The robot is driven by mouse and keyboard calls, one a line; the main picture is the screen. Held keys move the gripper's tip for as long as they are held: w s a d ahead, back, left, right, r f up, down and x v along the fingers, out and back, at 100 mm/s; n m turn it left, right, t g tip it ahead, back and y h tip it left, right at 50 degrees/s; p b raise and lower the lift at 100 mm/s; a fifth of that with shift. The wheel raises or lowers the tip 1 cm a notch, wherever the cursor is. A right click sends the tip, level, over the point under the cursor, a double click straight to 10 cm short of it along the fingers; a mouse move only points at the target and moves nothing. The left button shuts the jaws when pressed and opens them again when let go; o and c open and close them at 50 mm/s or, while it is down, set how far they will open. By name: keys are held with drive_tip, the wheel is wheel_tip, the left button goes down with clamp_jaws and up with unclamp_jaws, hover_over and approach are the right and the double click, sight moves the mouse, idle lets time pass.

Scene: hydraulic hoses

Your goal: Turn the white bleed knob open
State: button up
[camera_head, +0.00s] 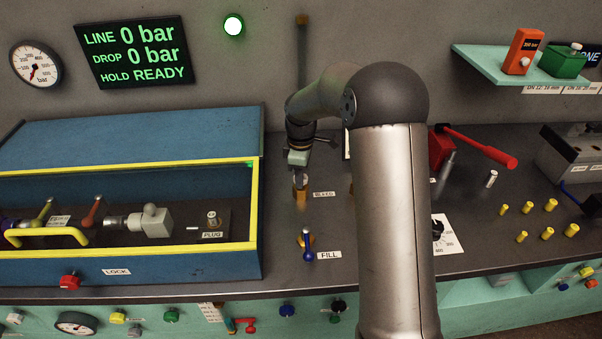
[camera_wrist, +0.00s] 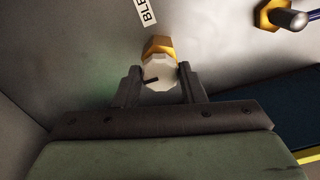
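The white bleed knob (camera_wrist: 160,72) sits on a yellow-gold fitting beside a label reading "BLE" in the wrist view. A dark pointer mark shows on its face. My gripper (camera_wrist: 160,80) has one finger on each side of the knob, close against it; I cannot tell for sure whether both fingers press on it. In the head view my gripper (camera_head: 301,178) points down over the bleed fitting (camera_head: 300,195), left of the BLEED label (camera_head: 324,194). The knob is mostly hidden there.
A blue-handled FILL valve (camera_head: 307,245) stands in front. A blue box with a yellow-framed opening (camera_head: 258,205) is at the left. A red-handled pump (camera_head: 480,145) and yellow caps (camera_head: 548,233) lie at the right. The display (camera_head: 133,52) reads 0 bar and HOLD READY.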

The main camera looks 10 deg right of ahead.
drive_tip(key=shift+m, duration=0.3)
drive_tip(key=m+b, duration=0.1)
drive_tip(key=m, duration=0.2)
drive_tip(key=m+b, duration=0.1)
drive_tip(key=m, duration=0.4)
drive_tip(key=m+b, duration=0.1)
drive_tip(key=m, duration=0.8)
drive_tip(key=shift+r, duration=0.1)
drive_tip(key=shift+m, duration=0.3)
idle(0.4)
drive_tip(key=o, duration=1)
